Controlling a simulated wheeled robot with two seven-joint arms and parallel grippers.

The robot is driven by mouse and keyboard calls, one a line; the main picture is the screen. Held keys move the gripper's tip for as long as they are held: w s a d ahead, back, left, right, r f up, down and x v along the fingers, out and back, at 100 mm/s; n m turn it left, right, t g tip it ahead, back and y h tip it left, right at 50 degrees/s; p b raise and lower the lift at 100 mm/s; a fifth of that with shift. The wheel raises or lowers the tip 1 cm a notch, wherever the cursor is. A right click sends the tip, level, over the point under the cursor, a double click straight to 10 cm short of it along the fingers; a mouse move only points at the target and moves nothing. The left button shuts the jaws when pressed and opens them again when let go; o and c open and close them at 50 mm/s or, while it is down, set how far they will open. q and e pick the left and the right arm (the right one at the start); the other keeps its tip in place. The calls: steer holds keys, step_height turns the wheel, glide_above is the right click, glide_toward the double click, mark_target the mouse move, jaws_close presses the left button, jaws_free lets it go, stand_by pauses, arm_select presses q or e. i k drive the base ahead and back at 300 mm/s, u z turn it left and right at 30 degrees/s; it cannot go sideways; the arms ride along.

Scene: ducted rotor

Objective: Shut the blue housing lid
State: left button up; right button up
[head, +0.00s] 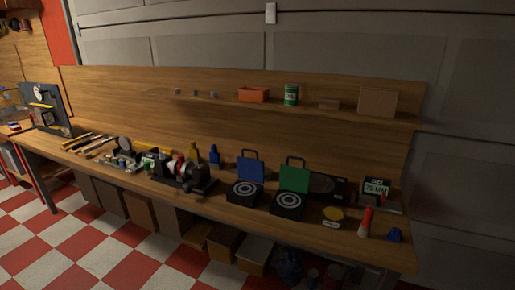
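The blue housing lid (250,170) stands raised at the back of a dark housing (244,191) on the workbench. It has a dark handle loop at its top. A round white-ringed rotor shows in the open housing. A matching housing (287,207) with a raised green lid (294,178) stands just to its right. Neither of my grippers shows in the head view.
A long wooden workbench (240,217) runs along the wall. A black machine (186,177) stands left of the blue-lidded housing. Checkered floor lies in front.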

mark_target(249, 168)
steer(key=u, duration=1.25)
steer(key=i, duration=1.85)
steer(key=z, duration=1.55)
